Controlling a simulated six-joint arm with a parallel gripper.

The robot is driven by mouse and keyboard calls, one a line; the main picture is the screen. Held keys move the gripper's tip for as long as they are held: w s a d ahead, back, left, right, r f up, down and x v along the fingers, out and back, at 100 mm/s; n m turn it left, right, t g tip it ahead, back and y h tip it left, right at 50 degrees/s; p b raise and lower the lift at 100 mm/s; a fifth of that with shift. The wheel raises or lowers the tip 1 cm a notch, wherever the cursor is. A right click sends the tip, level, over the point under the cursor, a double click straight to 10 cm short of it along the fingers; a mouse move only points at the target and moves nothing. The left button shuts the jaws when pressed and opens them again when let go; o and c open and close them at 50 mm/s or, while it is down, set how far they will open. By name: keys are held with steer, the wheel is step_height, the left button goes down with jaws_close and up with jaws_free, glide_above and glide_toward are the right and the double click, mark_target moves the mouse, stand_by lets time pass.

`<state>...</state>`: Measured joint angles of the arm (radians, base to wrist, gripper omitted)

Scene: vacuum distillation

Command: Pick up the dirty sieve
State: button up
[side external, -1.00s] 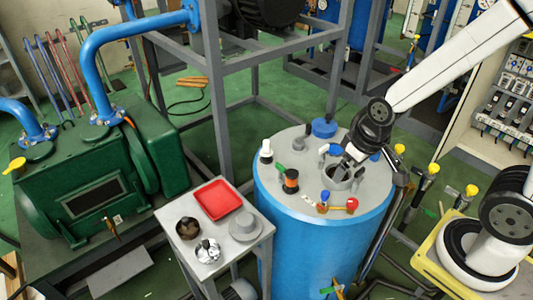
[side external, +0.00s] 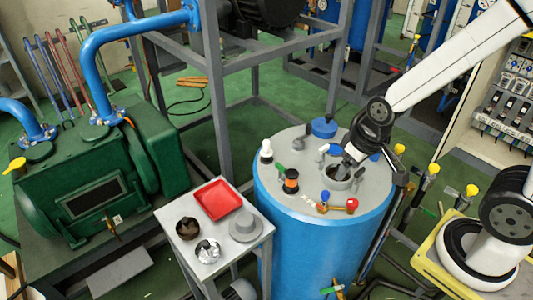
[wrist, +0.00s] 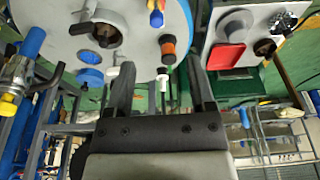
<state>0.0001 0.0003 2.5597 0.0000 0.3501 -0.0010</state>
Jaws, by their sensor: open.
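A dark brown, bowl-like piece (side external: 187,228), which looks like the dirty sieve, sits on the small grey side table (side external: 222,262). It also shows in the wrist view (wrist: 265,47). A shiny silver sieve-like piece (side external: 207,250) sits beside it. The blue vessel (side external: 318,240) has an uncovered round opening (side external: 338,176) in its grey top. In the wrist view the opening (wrist: 104,34) looks brownish inside; I cannot tell whether a sieve sits there. My gripper (side external: 347,163) is just above the vessel top by the opening.
A red tray (side external: 218,199) and a grey lid-like piece (side external: 245,227) stand on the side table. Several fittings crowd the vessel top, including a black-and-orange one (side external: 291,181), a white one (side external: 266,151) and a red-knobbed valve (side external: 351,204). A grey frame post (side external: 215,100) rises behind.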

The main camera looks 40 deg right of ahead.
steer(key=shift+w, duration=0.1)
steer(key=w+d+f+n+g, duration=0.1)
steer(key=w+d+f+n, duration=0.1)
steer(key=w+d+n, duration=0.1)
steer(key=w+d+f+n, duration=0.3)
steer(key=d+n, duration=0.1)
steer(key=d, duration=0.1)
steer(key=w+d+f+n+g, duration=0.1)
steer(key=w+d+f+n, duration=0.1)
steer(key=w+d+n, duration=0.1)
steer(key=shift+w+d+f+n+g, duration=0.2)
steer(key=shift+d+n, duration=0.1)
steer(key=shift+d, duration=0.2)
steer(key=shift+w+d+f+n+g, duration=0.15)
steer(key=shift+d+n, duration=0.15)
steer(key=shift+d, duration=0.2)
steer(key=shift+f, duration=1.3)
steer(key=shift+f, duration=2.6)
jaws_close()
